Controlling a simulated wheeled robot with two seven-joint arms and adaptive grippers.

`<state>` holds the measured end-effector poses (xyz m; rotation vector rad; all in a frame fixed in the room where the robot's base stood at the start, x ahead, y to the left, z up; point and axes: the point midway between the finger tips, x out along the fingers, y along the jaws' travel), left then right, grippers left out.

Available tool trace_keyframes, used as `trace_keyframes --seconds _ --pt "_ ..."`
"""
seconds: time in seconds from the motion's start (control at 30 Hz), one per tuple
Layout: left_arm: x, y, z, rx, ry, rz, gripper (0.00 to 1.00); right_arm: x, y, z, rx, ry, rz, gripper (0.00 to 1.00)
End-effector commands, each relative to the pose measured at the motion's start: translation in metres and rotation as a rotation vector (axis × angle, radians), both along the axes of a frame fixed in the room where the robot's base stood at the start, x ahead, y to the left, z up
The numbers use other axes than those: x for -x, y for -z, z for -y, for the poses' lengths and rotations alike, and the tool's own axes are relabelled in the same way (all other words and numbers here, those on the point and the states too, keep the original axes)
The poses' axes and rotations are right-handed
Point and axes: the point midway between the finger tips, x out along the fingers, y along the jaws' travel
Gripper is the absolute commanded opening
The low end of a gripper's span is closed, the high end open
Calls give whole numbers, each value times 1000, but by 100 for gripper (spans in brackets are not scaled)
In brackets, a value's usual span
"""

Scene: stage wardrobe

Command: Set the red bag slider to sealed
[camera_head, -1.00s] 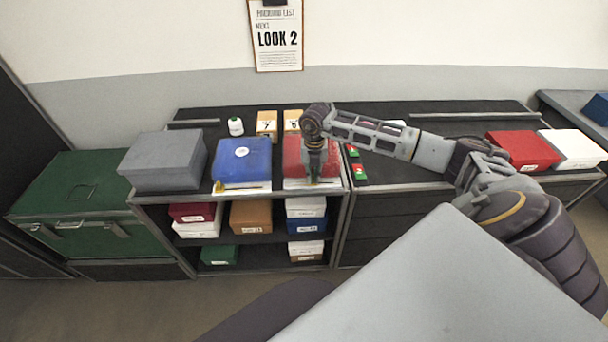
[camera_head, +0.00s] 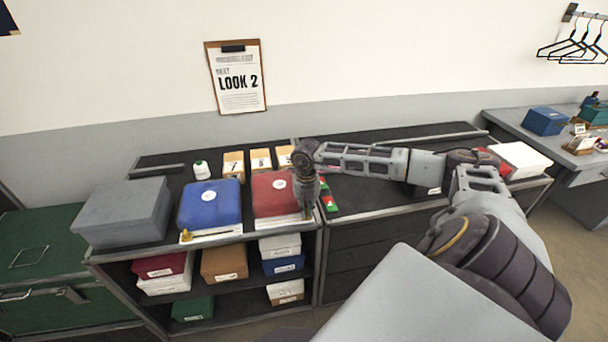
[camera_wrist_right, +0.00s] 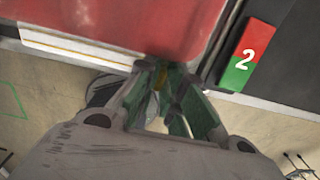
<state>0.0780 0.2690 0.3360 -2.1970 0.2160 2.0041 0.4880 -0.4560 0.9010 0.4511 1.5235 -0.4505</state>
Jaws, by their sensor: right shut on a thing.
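The red bag (camera_head: 272,190) lies on the shelf top, with a white strip (camera_head: 276,224) along its front edge. My right gripper (camera_head: 307,215) is at the right end of that strip. In the right wrist view, the red bag (camera_wrist_right: 110,25) and its white strip (camera_wrist_right: 75,48) lie just beyond the green fingertips (camera_wrist_right: 162,82). The fingers are shut on a small yellowish slider (camera_wrist_right: 160,74), mostly hidden between them. My left gripper is out of view.
A blue bag (camera_head: 210,205) with a yellow slider (camera_head: 186,236) at its left end lies to the left, beside a grey box (camera_head: 122,212). A red-green card marked 2 (camera_wrist_right: 244,55) is right of the red bag. Numbered tan cards (camera_head: 261,160) stand behind.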

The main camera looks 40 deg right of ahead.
Motion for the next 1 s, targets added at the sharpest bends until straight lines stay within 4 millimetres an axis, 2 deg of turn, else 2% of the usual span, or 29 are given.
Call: trace_keyframes --seconds 0.17,0.2,0.33,0.77,1.0 --pt "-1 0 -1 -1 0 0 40 0 0 2 3 2 -2 0" --pt "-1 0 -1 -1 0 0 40 0 0 2 3 3 -2 15" --pt "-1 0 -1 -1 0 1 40 0 0 1 3 2 -2 32" --pt "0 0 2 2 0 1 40 0 -3 1 1 1 -1 32" --pt "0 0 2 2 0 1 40 -1 -21 1 2 2 1 32"
